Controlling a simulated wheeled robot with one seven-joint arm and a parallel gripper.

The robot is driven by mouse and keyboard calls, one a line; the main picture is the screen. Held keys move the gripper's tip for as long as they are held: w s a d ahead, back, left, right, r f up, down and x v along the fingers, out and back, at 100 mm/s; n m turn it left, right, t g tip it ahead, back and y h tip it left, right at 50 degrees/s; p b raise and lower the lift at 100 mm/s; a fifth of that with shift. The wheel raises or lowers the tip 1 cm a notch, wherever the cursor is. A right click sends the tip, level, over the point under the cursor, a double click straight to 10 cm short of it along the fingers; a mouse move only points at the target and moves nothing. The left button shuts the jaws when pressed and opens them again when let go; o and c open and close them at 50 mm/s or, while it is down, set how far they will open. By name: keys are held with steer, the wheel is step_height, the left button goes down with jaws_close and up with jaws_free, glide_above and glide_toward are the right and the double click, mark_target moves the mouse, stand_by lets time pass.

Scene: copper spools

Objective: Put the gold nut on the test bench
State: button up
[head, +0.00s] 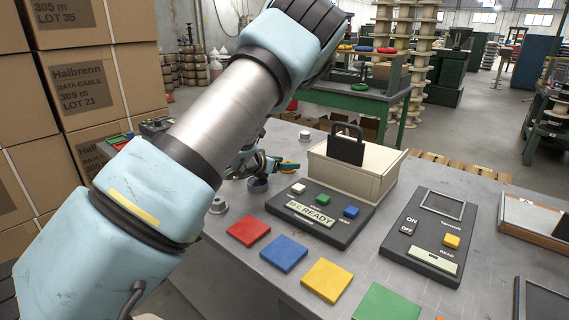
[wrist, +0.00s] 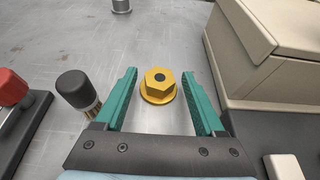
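The gold nut (wrist: 158,86), a hex nut with a round flange, sits on the grey metal worktop (wrist: 150,35). In the wrist view it lies between the two green fingers of my gripper (wrist: 160,74), with gaps on both sides. My gripper is open and holds nothing. A green bench (head: 360,100) stands behind; no label shows which surface is the test bench.
The beige box (head: 335,170) is close to my right finger. A black-topped cylinder (wrist: 76,88) stands close to my left finger. A silver nut (head: 304,135) lies farther back. Coloured tiles (head: 285,253) and keypad devices (head: 322,214) occupy the front. Cartons (head: 90,75) are stacked left.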

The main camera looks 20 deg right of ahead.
steer(key=shift+o, duration=0.4)
steer(key=shift+a, duration=0.1)
steer(key=b+v, duration=0.2)
steer(key=v, duration=0.9)
steer(key=shift+s+a+r, duration=0.15)
steer(key=shift+s+a, duration=0.1)
steer(key=shift+s, duration=0.05)
steer(key=shift+a, duration=0.1)
